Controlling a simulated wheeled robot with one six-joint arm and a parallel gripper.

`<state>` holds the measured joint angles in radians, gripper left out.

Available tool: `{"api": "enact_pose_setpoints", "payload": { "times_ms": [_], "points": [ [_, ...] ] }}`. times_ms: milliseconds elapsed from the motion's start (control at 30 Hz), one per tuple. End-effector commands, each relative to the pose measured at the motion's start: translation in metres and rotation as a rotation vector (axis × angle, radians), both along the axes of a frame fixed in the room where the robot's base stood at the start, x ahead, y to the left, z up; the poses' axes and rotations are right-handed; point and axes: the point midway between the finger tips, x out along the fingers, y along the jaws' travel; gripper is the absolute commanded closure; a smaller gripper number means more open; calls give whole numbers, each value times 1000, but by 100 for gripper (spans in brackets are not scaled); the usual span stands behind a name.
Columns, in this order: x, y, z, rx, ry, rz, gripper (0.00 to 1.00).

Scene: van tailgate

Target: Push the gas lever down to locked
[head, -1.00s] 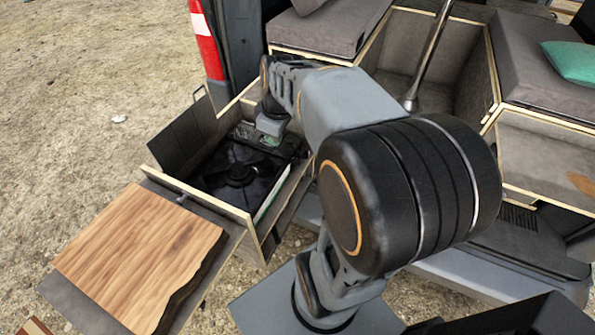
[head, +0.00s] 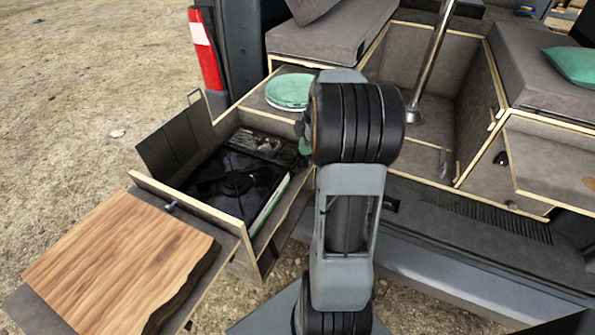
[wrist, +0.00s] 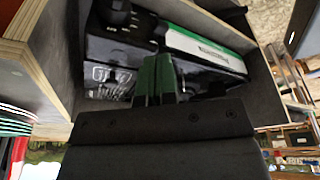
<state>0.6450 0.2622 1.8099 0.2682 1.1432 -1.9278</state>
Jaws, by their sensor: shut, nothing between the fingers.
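The black gas stove (head: 238,180) sits in the pull-out drawer box (head: 222,212) at the left in the head view. I cannot single out the gas lever for certain in either view. In the wrist view a dark panel with white print (wrist: 108,76) and a black knob-like part (wrist: 116,14) lie beyond the fingers. My gripper (wrist: 158,66) is shut and empty, its green-and-black fingers pointing into the wood-edged box. It hides part of what lies behind it. In the head view my arm hides most of the gripper at the drawer's right side.
Green plates (head: 289,91) stand on the ledge behind the drawer. A wooden board (head: 118,262) lies in front of the stove. A metal pole (head: 430,68) rises at the right. Sandy ground is open at the left.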

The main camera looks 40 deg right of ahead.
Motion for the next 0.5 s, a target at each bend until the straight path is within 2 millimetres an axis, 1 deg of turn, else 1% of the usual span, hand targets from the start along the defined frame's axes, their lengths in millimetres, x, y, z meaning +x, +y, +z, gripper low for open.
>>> {"api": "enact_pose_setpoints", "payload": {
  "times_ms": [267,500],
  "points": [
    [1,3,-13,0,0,0,100],
    [3,8,-36,0,1,0,100]
  ]
}}
